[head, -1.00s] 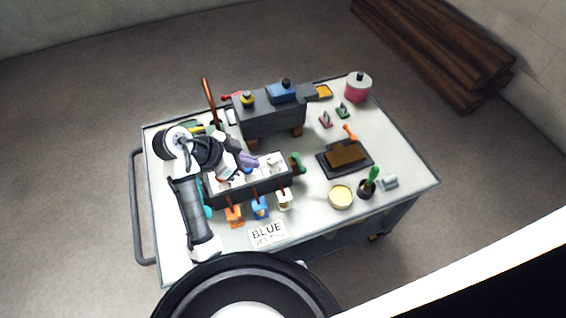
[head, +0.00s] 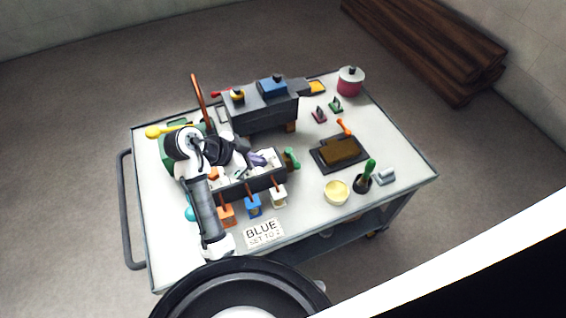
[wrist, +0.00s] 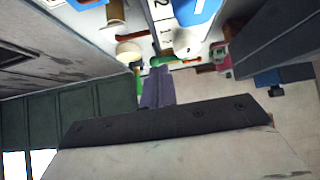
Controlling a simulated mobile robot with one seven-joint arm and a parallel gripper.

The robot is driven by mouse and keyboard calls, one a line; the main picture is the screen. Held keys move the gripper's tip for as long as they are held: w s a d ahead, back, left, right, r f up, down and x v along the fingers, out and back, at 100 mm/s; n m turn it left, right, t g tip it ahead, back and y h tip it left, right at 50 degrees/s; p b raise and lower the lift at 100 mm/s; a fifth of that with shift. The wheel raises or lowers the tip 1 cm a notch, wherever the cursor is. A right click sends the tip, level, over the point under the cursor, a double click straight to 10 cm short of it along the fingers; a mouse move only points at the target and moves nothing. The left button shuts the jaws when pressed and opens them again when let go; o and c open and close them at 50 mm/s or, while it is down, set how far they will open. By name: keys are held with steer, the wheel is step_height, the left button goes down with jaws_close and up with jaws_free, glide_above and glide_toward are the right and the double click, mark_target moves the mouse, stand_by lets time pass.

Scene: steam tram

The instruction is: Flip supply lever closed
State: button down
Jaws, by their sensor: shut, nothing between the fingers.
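My gripper (head: 257,159) is over the right half of a long dark box (head: 240,188) with white plates on top. Its purple fingers are shut and empty, and they also show in the wrist view (wrist: 157,88). A green handle (head: 291,158) stands at the box's right end, just right of the fingertips. Along the box's front, small levers stand with an orange block (head: 227,215), a blue block (head: 253,206) and a white block (head: 279,197). I cannot tell which lever is the supply lever, and whether the fingers touch anything is unclear.
A dark engine-like body (head: 262,112) stands behind the box, with a tall copper lever (head: 198,95) at its left. A yellow knob (head: 153,132) is at far left. A sign (head: 264,234) reading "BLUE" lies in front. A dark tray (head: 325,161) is at right.

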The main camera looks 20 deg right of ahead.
steer(key=b+x, duration=0.3)
steer(key=x, duration=0.1)
steer(key=shift+d+f+b, duration=0.15)
steer(key=shift+f+b, duration=0.15)
steer(key=shift+b, duration=0.1)
steer(key=shift+w+d+f, duration=0.1)
steer(key=shift+d+f, duration=0.05)
steer(key=shift+d, duration=0.9)
steer(key=shift+d+f, duration=0.15)
steer(key=shift+d, duration=0.85)
steer(key=shift+d, duration=0.2)
